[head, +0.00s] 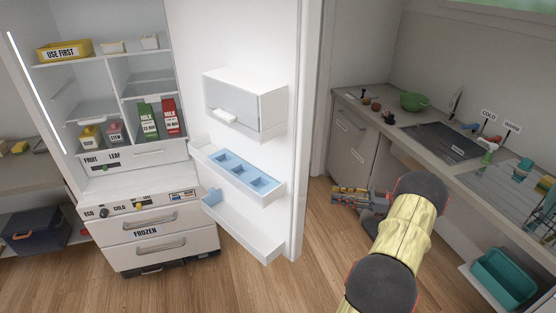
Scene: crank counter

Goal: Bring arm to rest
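My arm (403,225) reaches up from the lower right of the head view, with a pale yellow link between two dark joints. My gripper (340,196) shows at the far end of the arm, small and pointing left, in front of the counter's lower front and above the wooden floor. It is too small to tell whether its fingers are open or shut, or whether anything is between them. It appears apart from the fridge door.
The fridge stands open at the left, its door (240,55) swung out with a bin and shelves. The frozen drawers (150,235) look shut. A counter with a green bowl (413,101) and dark sink (447,142) runs along the right; a teal bin (503,277) sits low. Floor between is clear.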

